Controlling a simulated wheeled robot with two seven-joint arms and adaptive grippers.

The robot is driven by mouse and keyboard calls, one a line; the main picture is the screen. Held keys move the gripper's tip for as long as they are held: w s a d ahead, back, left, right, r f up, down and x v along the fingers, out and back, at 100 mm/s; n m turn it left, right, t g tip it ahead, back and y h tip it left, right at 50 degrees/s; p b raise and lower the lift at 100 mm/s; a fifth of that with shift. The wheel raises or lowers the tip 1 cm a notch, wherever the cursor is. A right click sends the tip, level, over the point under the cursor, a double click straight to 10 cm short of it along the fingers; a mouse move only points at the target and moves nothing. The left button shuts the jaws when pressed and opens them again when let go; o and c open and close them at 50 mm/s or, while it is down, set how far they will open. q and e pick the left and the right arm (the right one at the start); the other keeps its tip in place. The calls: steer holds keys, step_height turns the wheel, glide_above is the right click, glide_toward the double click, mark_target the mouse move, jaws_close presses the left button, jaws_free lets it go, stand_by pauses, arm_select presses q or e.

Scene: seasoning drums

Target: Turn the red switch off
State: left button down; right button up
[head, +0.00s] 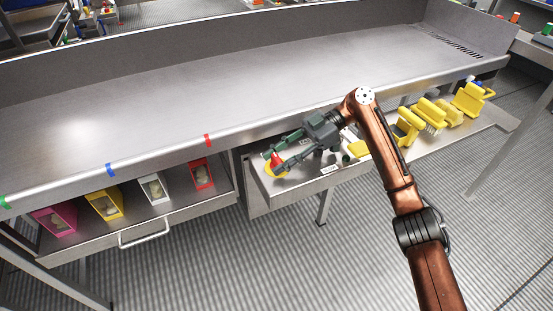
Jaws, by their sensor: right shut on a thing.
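The red switch (277,159) is a small red knob on a round yellow base (269,171). It sits at the left end of the lower shelf (300,183), right of the drawer. My right gripper (271,163) reaches it from the right, with its dark green fingers on either side of the knob. It is shut on the red switch and hides part of it. The knob's exact setting is too small to tell. My left gripper is not in view.
Yellow scoop-like items (432,113) stand on the shelf to the right. A drawer (125,225) with several coloured boxes is at the left. The long metal counter (250,90) above is clear apart from coloured tape on its front edge.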

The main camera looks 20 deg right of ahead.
mark_target(277, 158)
steer(key=o, duration=1.2)
step_height(277, 158, up, 10)
